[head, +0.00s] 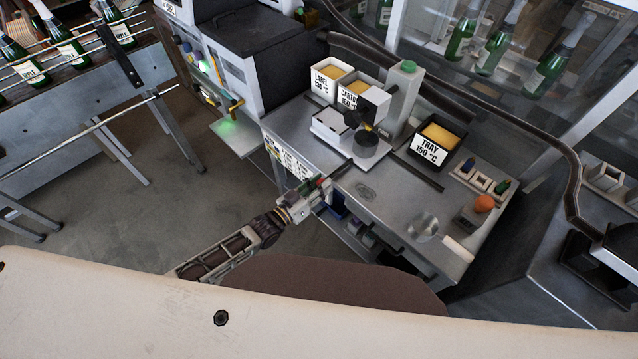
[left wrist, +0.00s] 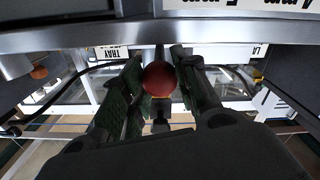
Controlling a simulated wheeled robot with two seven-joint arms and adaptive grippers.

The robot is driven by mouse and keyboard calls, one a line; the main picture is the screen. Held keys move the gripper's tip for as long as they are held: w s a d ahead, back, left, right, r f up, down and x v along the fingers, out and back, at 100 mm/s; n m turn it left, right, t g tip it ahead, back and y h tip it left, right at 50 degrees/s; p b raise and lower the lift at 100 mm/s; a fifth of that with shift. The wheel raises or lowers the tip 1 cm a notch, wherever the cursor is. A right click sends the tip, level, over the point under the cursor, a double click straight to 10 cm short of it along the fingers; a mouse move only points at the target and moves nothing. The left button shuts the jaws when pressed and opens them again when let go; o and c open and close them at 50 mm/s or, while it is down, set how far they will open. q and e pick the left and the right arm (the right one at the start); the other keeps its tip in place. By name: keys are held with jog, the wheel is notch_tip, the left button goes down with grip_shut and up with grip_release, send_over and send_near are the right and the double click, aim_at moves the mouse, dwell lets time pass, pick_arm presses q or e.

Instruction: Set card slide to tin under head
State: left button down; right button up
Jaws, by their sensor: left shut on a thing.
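My left gripper (head: 326,184) is at the front left edge of the grey bench. In the left wrist view its two dark green-padded fingers (left wrist: 160,85) are shut on a red ball knob (left wrist: 158,78). A dark rod shows behind the knob. In the head view the fingers mostly hide the knob. The head (head: 372,106) hangs from a pale grey column (head: 404,92) with a green top. A dark round piece (head: 367,144) stands below it, beside a white block (head: 331,126). I cannot tell for sure which part is the card slide. My right gripper is out of view.
Lettered tins of yellow contents stand behind the head, and a TRAY tin (head: 436,141) stands right of it. The bench front is mostly clear.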

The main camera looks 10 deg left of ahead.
pick_arm(q)
jog(key=c, duration=1.1)
grip_release()
jog(key=shift+v, duration=6)
jog(key=shift+a, duration=0.1)
